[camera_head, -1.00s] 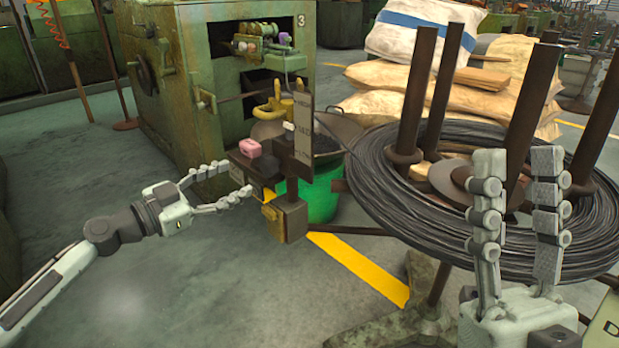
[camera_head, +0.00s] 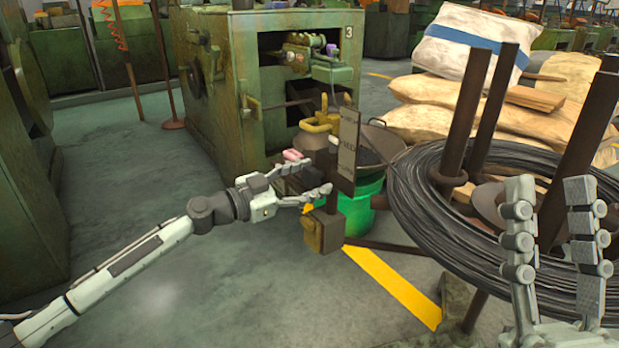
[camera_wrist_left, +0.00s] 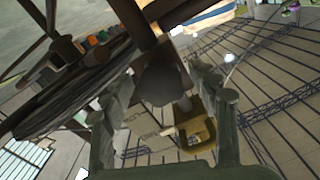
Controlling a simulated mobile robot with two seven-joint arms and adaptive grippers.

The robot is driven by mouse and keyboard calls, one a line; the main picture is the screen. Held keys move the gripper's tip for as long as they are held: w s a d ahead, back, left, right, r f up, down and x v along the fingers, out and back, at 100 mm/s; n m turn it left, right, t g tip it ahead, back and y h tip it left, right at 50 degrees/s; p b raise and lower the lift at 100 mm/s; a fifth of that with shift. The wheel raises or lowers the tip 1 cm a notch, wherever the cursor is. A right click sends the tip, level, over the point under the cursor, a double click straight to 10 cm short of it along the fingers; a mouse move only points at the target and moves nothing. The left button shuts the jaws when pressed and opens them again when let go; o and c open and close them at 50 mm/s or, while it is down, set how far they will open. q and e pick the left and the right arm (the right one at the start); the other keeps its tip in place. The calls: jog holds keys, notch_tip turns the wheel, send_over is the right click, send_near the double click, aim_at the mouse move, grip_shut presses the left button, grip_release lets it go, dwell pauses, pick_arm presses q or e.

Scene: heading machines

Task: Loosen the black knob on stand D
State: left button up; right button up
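My left gripper (camera_head: 315,177) is open in the head view, its fingers pointing right at a dark post with a signboard (camera_head: 348,150) and a brown box (camera_head: 324,231). The fingertips overlap the post in the picture; I cannot tell whether they touch it. In the left wrist view a dark rounded thing (camera_wrist_left: 160,82) shows between the spread fingers; I cannot tell if it is the black knob. The stand with the wire coil (camera_head: 425,205) is to the right; no letter D is readable. My right gripper (camera_head: 549,187) is open and empty in front of the coil.
A green machine (camera_head: 225,120) marked 3 stands behind my left gripper. A green bucket (camera_head: 362,208) is behind the post. Several sacks (camera_head: 440,105) lie behind the coil, whose upright bars (camera_head: 478,112) stick up. The floor at left is clear.

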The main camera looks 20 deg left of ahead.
pick_arm(q)
jog(key=c, duration=1.1)
jog(key=shift+c, duration=0.3)
